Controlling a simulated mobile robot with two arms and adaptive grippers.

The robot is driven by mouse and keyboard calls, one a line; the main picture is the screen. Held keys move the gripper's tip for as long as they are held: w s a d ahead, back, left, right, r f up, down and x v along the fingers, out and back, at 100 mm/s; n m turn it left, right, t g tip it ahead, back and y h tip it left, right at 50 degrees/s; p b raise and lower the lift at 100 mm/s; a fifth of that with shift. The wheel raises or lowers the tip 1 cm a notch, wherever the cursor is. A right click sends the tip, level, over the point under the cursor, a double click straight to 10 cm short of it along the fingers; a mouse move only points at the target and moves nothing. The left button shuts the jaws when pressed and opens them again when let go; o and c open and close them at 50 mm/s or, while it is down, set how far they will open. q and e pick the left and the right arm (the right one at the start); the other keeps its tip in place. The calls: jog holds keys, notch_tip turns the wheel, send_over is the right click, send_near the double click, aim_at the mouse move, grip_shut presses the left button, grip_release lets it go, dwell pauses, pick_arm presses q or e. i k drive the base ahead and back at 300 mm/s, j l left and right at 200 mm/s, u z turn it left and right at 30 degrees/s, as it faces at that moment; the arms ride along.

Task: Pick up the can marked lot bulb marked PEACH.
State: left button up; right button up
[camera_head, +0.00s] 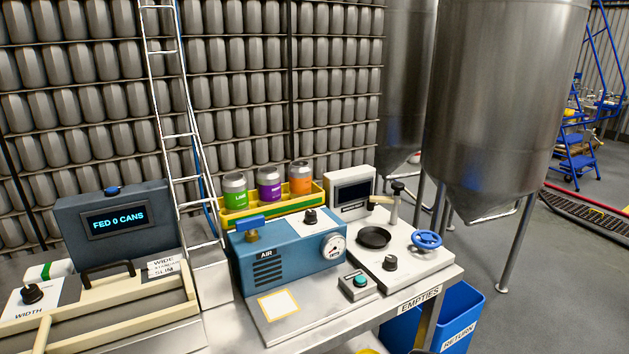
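Three silver-topped cans stand upright in a yellow tray (262,215) behind the blue air unit. The left one is a green can (235,198), the middle one a purple can (269,188), and the right one an orange can (300,184). Each has small lettering on its band. The lettering is too small to read surely, so I cannot confirm which says PEACH. The lower parts of the cans are hidden by the tray's front wall. Neither of my grippers is in view.
The blue AIR unit (286,258) with a gauge stands in front of the tray. Right of it is the seamer (384,246) with a blue handwheel. The FED 0 CANS display (115,220) is left, near a ladder (181,130). A blue RETURN bin (459,312) stands below.

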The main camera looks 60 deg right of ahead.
aim_at(300, 171)
jog(key=z, duration=1.7)
jog(key=i+j, duration=0.15)
jog(key=i, duration=0.25)
